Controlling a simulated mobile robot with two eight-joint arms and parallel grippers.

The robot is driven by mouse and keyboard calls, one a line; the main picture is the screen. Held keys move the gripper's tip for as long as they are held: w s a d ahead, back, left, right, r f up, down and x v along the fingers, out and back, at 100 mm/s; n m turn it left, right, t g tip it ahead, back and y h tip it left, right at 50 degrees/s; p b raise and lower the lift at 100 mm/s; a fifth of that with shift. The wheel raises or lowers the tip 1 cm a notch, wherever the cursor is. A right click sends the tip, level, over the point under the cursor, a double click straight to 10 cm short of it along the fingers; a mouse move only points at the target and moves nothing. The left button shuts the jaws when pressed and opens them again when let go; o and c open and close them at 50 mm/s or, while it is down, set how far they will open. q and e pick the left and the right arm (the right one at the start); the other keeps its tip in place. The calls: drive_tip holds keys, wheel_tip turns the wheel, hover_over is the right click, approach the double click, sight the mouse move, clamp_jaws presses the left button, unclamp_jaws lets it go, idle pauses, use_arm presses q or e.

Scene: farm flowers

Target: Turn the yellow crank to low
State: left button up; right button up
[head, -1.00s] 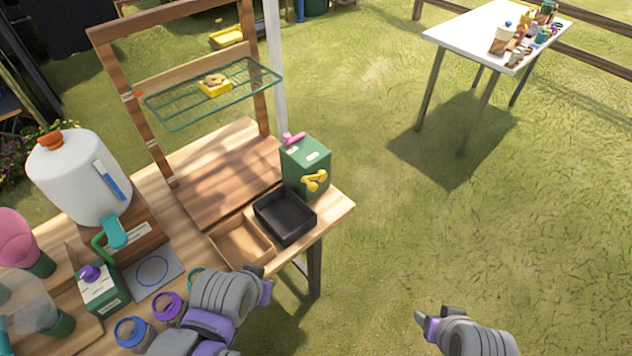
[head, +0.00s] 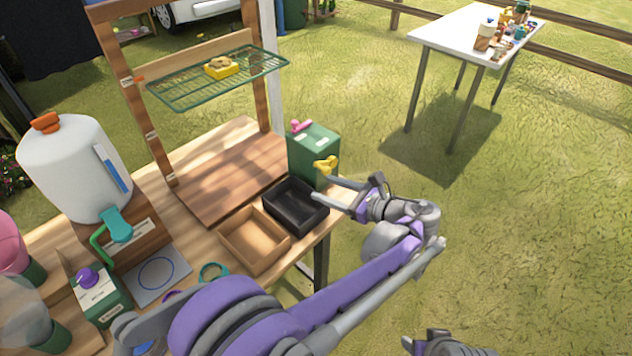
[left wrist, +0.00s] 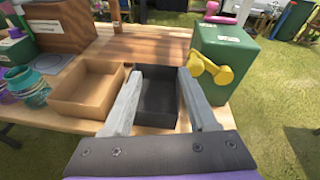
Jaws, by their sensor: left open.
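The yellow crank (head: 325,165) is on the front face of a green box (head: 312,149) at the right end of the wooden bench. In the left wrist view the crank (left wrist: 210,69) sticks out of the green box (left wrist: 226,50), just right of the fingers. My left gripper (head: 318,192) is open and empty, in front of and a little below the crank, not touching it. In the left wrist view its two fingers (left wrist: 160,100) are spread over the black tray. My right gripper (head: 420,344) is only partly in view at the bottom edge.
A black tray (head: 321,226) and a tan wooden tray (head: 224,232) stand left of the green box. A pink handle (head: 301,125) is on the box top. A white jug (head: 72,170) and a wire shelf (head: 180,97) are further left. Open grass lies to the right.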

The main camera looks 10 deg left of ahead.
sight(329, 172)
use_arm(q)
drive_tip(key=d+m+t+y+b, duration=0.1)
drive_tip(key=d+m+t+y, duration=0.15)
drive_tip(key=d, duration=0.55)
drive_tip(key=shift+g+h, duration=0.25)
drive_tip(key=x, duration=1.1)
drive_tip(key=shift+w+f, duration=0.2)
drive_tip(key=shift+w, duration=0.05)
clamp_jaws()
